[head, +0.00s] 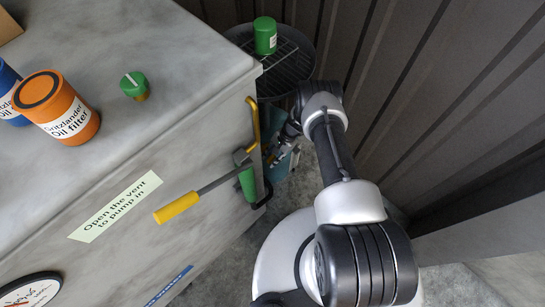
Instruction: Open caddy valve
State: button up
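The grey caddy (150,160) fills the left side of the head view, with a label (115,207) reading "Open the vent to pump in". A green knob on a brassy base (134,85) stands on its top. A yellow lever (255,124) is at the caddy's right corner. A bar with a yellow grip (177,207) and a green grip (247,184) are on the front near that corner. I cannot tell which of these is the valve. My gripper (276,155) is low beside the right corner, partly hidden and small; its fingers are unclear.
A round dark drum with a grate (287,75) behind the caddy carries a green can (265,36). A ribbed wall (450,90) closes the right side.

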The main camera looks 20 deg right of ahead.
grip_shut()
jog(key=shift+r, duration=0.1)
jog(key=shift+s+a+r+h+p, duration=0.15)
jog(key=shift+h+p, duration=0.15)
jog(key=shift+p, duration=0.45)
jog(key=shift+a+t+h+p, duration=0.15)
jog(key=shift+t+h+p, duration=0.45)
jog(key=shift+p, duration=0.6)
jog(key=shift+s+a+t+h+p, duration=0.1)
jog(key=shift+t+h+p, duration=0.2)
jog(key=shift+h+p, duration=0.6)
jog(key=shift+f+p, duration=0.25)
jog(key=shift+p, duration=0.25)
